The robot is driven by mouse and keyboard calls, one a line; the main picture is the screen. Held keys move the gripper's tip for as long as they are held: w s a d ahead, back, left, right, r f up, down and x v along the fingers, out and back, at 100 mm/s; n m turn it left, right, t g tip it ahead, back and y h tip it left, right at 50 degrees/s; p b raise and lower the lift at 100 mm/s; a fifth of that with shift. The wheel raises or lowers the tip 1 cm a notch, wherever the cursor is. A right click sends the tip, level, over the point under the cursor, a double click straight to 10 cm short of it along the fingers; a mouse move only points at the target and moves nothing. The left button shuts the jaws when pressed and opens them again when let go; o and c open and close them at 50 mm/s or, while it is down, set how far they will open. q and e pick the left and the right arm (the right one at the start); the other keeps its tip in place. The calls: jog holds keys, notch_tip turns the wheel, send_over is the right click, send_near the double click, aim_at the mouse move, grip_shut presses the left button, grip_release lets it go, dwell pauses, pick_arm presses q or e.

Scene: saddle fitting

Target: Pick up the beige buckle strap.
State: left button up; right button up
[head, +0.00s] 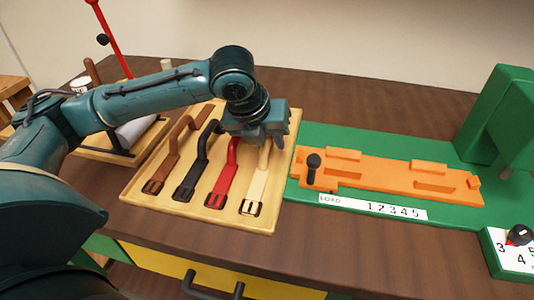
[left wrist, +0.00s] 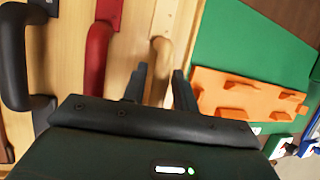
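The beige buckle strap (head: 256,188) is the rightmost of the straps on the wooden board (head: 140,198) in the head view. Its buckle end points toward me, and its far raised end is partly hidden by my left gripper (head: 263,143). In the left wrist view, the beige strap (left wrist: 161,58) runs down between the two dark fingertips of my left gripper (left wrist: 160,80). The fingers are apart, one on each side of the strap. I cannot tell whether either finger touches it. My right gripper is in neither view.
Red (head: 222,182), black (head: 195,170) and brown (head: 165,165) straps lie left of the beige one. A green base (head: 440,213) with an orange fixture (head: 390,178) and dark knob (head: 313,162) stands to the right. A green block (head: 500,120) rises at far right.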

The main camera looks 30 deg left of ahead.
pick_arm(q)
grip_shut()
jog(key=shift+r, duration=0.1)
